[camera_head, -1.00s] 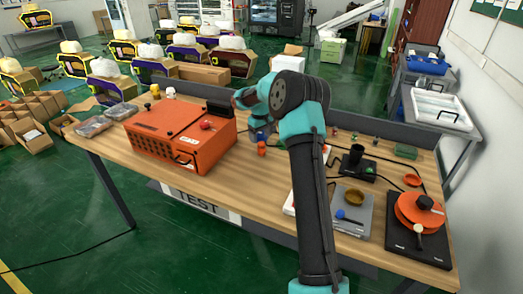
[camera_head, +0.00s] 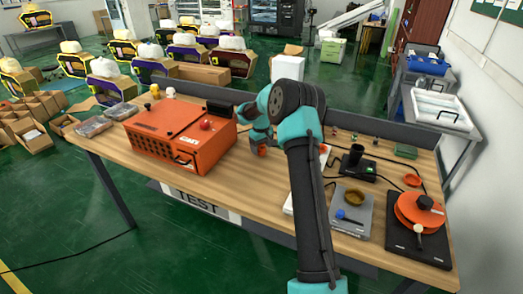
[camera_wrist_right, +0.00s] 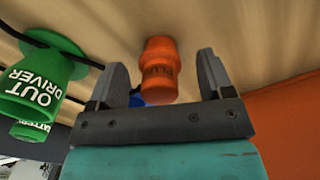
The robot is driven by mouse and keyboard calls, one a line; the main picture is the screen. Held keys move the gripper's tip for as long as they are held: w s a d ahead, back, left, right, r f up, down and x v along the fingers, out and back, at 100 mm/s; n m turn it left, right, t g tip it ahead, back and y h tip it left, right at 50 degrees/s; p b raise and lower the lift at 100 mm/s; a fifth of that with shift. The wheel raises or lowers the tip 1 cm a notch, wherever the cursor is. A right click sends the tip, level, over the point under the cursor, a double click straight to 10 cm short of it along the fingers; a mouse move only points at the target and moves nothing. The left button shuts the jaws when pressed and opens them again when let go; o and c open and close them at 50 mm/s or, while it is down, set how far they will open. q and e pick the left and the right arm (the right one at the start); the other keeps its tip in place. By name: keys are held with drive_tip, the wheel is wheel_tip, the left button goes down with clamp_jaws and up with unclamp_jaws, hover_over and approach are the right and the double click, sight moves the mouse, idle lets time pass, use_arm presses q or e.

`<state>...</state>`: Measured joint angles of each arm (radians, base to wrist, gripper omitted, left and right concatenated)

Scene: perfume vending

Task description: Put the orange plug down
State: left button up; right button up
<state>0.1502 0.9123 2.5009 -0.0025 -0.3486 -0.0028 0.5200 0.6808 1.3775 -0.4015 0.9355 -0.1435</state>
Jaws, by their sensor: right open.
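In the head view the plug (camera_head: 262,150) shows just right of the orange box, partly covered by my right gripper (camera_head: 258,143). Whether the plug touches the table fully is hard to see. My left gripper is not in view.
The orange box (camera_head: 180,136) stands close to the left of my right gripper. A green part marked OUT DRIVER (camera_wrist_right: 40,82) is near the left finger in the wrist view. A black stand (camera_head: 355,160) and an orange reel (camera_head: 418,208) occupy the table's right side.

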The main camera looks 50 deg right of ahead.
idle(0.4)
drive_tip(key=c, duration=1)
